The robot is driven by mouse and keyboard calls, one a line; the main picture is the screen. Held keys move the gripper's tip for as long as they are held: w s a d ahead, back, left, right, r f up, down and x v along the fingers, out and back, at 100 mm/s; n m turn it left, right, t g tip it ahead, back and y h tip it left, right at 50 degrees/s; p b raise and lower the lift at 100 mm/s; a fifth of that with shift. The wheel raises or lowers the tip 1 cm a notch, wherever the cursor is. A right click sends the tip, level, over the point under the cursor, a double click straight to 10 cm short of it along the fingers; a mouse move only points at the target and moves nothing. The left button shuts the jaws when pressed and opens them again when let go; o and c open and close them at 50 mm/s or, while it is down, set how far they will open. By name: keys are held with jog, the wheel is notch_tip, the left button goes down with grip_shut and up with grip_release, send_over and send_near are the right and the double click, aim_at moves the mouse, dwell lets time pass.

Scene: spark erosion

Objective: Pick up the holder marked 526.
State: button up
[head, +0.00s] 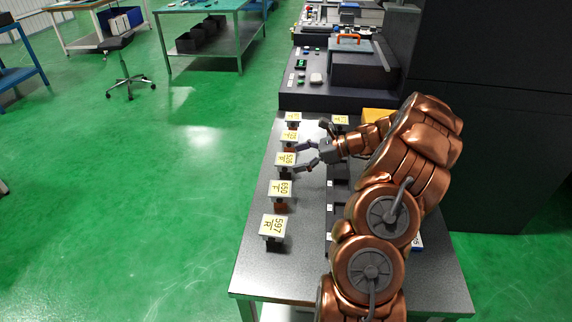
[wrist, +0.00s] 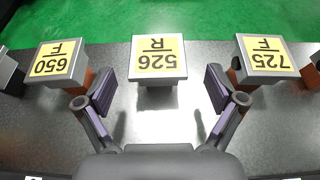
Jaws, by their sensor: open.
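The holder marked 526 (wrist: 158,72) has a pale square top with a yellow label reading 526 R, upside down in the wrist view. It stands on the grey table at the top middle of that view. In the head view the same holder (head: 285,160) is in the middle of a row along the table's left edge. My gripper (wrist: 154,98) is open and empty, its two fingers spread either side of the line to the holder. The holder is just beyond the fingertips, apart from them. In the head view my gripper (head: 303,157) reaches in from the right.
Holder 650 F (wrist: 60,62) stands left of it and holder 725 F (wrist: 268,58) right, each close to a finger. Holder 597 (head: 272,228) is at the row's near end. A dark machine (head: 330,90) stands behind the table (head: 290,270). Green floor lies left.

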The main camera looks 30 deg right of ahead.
aim_at(292, 159)
jog(key=x, duration=0.3)
jog(key=shift+a+p, duration=0.35)
jog(key=shift+w+a+f, duration=0.25)
jog(key=shift+w+a, duration=0.1)
jog(key=shift+w, duration=0.05)
jog(key=c, duration=1.5)
